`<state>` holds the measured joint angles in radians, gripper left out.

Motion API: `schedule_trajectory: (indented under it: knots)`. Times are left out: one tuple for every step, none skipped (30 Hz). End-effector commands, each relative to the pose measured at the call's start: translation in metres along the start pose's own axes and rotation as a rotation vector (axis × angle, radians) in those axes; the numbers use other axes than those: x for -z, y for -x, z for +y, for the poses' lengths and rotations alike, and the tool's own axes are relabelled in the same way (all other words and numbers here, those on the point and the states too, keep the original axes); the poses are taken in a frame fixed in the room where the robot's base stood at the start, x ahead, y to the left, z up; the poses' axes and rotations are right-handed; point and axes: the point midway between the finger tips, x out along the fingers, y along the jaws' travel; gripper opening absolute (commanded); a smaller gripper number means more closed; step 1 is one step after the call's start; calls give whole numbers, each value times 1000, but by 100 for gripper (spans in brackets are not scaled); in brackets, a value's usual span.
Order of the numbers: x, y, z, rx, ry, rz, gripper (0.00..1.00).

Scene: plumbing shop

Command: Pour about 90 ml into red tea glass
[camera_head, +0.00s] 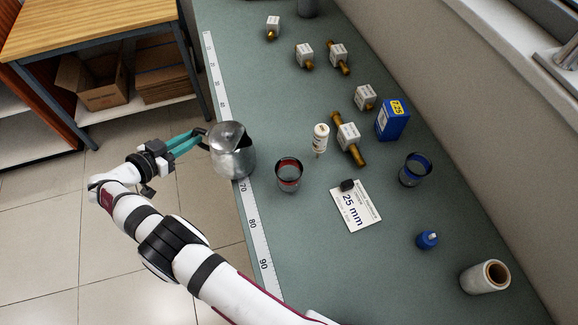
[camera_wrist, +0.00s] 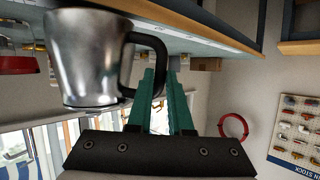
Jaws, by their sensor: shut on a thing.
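A shiny metal pitcher (camera_head: 234,160) is at the left edge of the green bench, over the ruler strip, and looks upright. Its dark handle is in my gripper (camera_head: 203,134), whose teal fingers are shut on it. The wrist view, which is upside down, shows the pitcher (camera_wrist: 88,60) beside the fingers (camera_wrist: 160,85). I cannot tell whether its base touches the bench. The red tea glass (camera_head: 289,176), clear with a red band, stands upright just right of the pitcher, apart from it. The liquid inside the pitcher is not visible.

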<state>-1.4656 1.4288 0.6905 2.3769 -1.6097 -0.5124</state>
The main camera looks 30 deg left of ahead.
Motion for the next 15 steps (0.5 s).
schedule_trajectory:
  knots:
    - [0,1,0,0,0,2,0]
    - [0,1,0,0,0,2,0]
    - [0,0,0,0,0,2,0]
    - [0,0,0,0,0,2,0]
    - [0,0,0,0,0,2,0]
    - [0,0,0,0,0,2,0]
    - [1,0,0,0,0,2,0]
    - [1,0,0,1,0,2,0]
    - [2,1,0,1,0,2,0]
    - [2,1,0,1,0,2,0]
    - [4,1,-1,1,0,2,0]
    - [6,2,-1,1,0,2,0]
    - [8,3,-1,1,0,2,0]
    - [11,4,-1,1,0,2,0]
    - [16,6,-2,2,-1,2,0]
